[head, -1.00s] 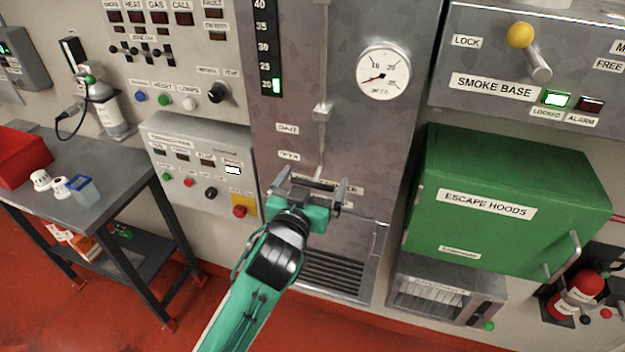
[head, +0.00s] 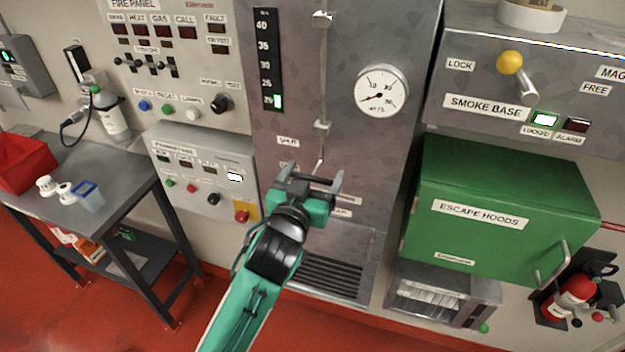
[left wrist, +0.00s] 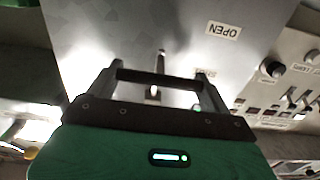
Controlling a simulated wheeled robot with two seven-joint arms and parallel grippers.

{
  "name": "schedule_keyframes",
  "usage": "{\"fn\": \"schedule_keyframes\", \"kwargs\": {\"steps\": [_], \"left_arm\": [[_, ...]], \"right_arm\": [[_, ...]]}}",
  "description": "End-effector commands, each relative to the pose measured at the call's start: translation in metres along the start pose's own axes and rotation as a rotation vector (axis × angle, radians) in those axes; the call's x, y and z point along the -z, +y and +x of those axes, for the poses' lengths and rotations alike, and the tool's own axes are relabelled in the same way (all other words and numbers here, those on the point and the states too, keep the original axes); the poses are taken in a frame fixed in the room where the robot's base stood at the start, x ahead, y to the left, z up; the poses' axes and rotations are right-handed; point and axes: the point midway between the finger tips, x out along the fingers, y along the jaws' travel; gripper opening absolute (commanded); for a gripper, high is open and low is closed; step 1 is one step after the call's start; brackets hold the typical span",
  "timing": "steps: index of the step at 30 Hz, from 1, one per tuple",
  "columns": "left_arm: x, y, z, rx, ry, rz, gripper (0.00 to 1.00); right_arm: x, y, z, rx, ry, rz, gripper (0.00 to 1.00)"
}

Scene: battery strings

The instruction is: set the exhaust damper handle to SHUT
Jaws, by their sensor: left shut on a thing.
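The exhaust damper handle is a dark crossbar (head: 315,181) on a thin metal rod that runs down the grey duct panel (head: 345,140). The crossbar also shows in the left wrist view (left wrist: 135,76). My left gripper (head: 314,178) is shut on it, with a finger at each end. In the left wrist view my gripper (left wrist: 157,82) holds the bar in front of the bare metal. The SHUT label (head: 288,141) is above and left of the gripper. The OPEN label (left wrist: 222,30) shows upside down in the left wrist view; my gripper hides it in the head view. My right gripper is out of view.
A round gauge (head: 381,92) is right of the rod. A green escape hoods box (head: 500,240) stands out on the right. Control panels (head: 200,165) and a metal table (head: 125,172) are on the left. A vent grille (head: 333,277) lies below the gripper.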

Motion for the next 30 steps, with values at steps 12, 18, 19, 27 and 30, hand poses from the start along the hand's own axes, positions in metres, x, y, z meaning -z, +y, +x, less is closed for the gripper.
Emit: {"fn": "schedule_keyframes", "kwargs": {"steps": [12,18,19,27,30], "left_arm": [[0.03,0.0,0.0,0.0,0.007,0.0,0.41],[0.031,0.0,0.0,0.0,0.009,-0.001,0.97],[0.03,0.0,0.0,0.0,0.007,-0.001,1.0],[0.026,0.0,-0.002,0.0,0.001,0.0,1.0],[0.025,0.0,-0.01,0.0,0.001,0.0,1.0]], "right_arm": [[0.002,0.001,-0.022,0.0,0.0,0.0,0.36],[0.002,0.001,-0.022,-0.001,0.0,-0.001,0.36],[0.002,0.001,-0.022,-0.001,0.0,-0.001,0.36],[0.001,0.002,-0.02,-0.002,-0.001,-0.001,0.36],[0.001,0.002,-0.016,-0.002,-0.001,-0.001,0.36]]}}
